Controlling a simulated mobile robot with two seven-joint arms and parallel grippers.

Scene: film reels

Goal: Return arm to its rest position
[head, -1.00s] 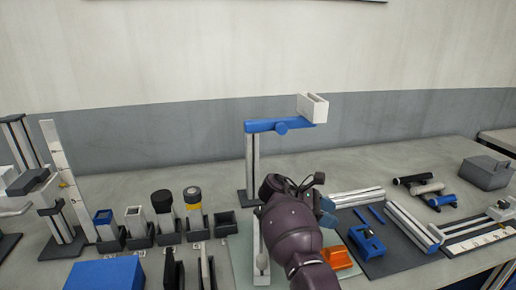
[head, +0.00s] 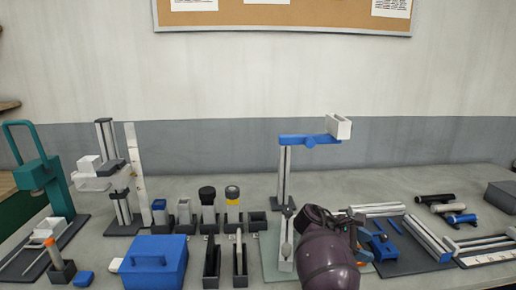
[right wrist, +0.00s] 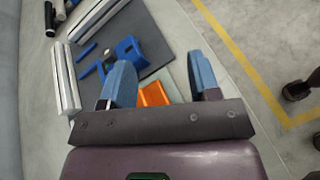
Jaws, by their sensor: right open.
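My right arm comes in from the bottom of the head view, right of centre. Its gripper (head: 364,236) is over the front of the bench, partly hidden by the dark purple wrist. In the right wrist view the two blue fingers of the right gripper (right wrist: 158,65) stand wide apart with nothing held between them. An orange block (right wrist: 153,94) lies on the bench beyond the gap between the fingers. My left gripper is not in view.
A stand with a blue arm (head: 310,140) and white box (head: 339,126) rises just left of my right gripper. A blue toolbox (head: 154,262) and several holders stand left. A dark mat (head: 408,258) with rails and a blue block (right wrist: 129,49) lies right. Bare floor shows beyond the bench edge.

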